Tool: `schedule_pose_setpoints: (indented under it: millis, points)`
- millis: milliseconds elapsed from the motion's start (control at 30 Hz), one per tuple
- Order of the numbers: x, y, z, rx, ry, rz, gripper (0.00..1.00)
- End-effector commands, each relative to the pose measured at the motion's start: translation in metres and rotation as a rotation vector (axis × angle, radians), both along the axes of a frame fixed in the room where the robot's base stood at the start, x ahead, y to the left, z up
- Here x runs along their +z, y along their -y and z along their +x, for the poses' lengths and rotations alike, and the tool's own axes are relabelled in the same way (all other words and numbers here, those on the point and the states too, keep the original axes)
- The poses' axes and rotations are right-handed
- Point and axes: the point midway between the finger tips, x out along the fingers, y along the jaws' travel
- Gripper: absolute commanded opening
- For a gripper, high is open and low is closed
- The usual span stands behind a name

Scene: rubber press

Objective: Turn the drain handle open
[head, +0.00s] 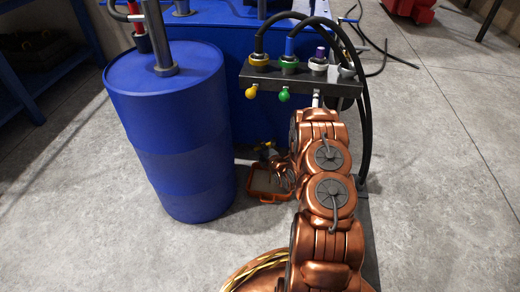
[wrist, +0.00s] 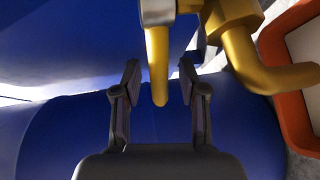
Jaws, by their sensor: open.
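The drain handle is a yellow rod (wrist: 157,65) in the wrist view, hanging down from the top edge between my two fingers. It is attached near a yellow, bent drain spout (wrist: 262,62) to its right. My gripper (wrist: 160,82) is open, with one dark finger on each side of the rod. Gaps show on both sides, so the fingers do not appear to touch it. In the head view, a small yellowish fitting (head: 267,150) shows low beside the blue machine; my arm partly hides that area, and the handle's angle is too small to read there.
An orange-rimmed tray (head: 265,197) lies on the floor below the fitting and shows at the right of the wrist view (wrist: 270,50). A blue barrel (head: 170,130) stands close on the left. Black hoses (head: 366,120) hang on the right from a valve manifold (head: 300,80).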

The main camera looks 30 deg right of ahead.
Motion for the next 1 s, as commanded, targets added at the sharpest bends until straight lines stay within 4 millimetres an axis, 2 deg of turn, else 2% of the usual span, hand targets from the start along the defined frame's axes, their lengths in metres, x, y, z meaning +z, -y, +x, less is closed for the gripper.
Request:
schedule_pose_setpoints:
  millis: [200, 600, 1000]
  points:
    - [0.0002, 0.0002, 0.0001, 0.000, 0.000, 0.000, 0.42]
    - [0.0002, 0.0003, 0.0000, -0.001, 0.000, 0.000, 0.01]
    - [0.0000, 0.0003, -0.0001, -0.001, 0.000, 0.000, 0.00]
